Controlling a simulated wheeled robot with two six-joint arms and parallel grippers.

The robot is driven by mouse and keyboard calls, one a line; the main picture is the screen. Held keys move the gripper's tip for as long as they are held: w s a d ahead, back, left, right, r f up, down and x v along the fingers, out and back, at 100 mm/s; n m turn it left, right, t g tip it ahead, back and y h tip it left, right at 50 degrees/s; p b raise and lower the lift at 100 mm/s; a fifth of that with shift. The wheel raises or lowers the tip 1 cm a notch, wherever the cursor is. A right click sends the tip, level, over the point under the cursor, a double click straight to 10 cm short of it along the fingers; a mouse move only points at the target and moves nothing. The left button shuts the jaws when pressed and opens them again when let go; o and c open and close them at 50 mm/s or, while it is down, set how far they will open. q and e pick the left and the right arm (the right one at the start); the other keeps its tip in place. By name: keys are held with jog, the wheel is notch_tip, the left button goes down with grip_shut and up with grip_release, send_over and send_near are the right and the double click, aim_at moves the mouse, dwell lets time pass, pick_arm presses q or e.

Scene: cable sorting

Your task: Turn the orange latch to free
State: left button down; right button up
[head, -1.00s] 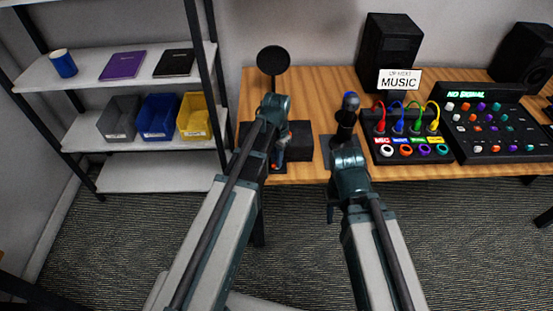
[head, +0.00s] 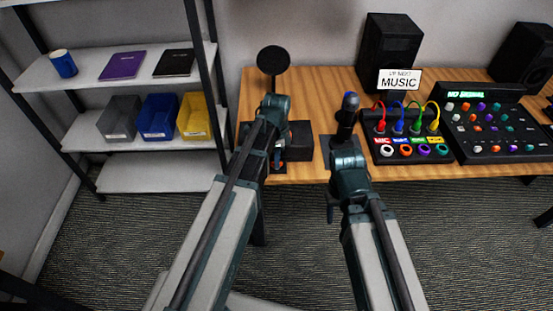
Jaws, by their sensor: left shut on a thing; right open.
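The orange latch (head: 281,169) shows only as a small orange patch at the front of a dark box on the table's left part. My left gripper (head: 278,163) points down at it and is shut on it; my forearm and wrist hide most of the grip. The latch's exact angle cannot be told. My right gripper (head: 333,211) hangs in front of the table edge, open and apart from the latch; its fingers are small and dark here.
The dark box (head: 300,141) has a round black disc (head: 273,60) on a stem behind it. A microphone (head: 348,108) stands to the right, then a patch panel (head: 408,151) with coloured cables and a mixer (head: 500,130). Shelves with bins (head: 158,117) stand left.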

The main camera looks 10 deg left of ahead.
pick_arm(q)
jog(key=shift+m, duration=0.5)
jog(key=c, duration=1.2)
grip_release()
jog(key=shift+o, duration=0.2)
notch_tip(320, 180, up, 14)
jog(key=p, duration=1.4)
jog(key=shift+f, duration=0.1)
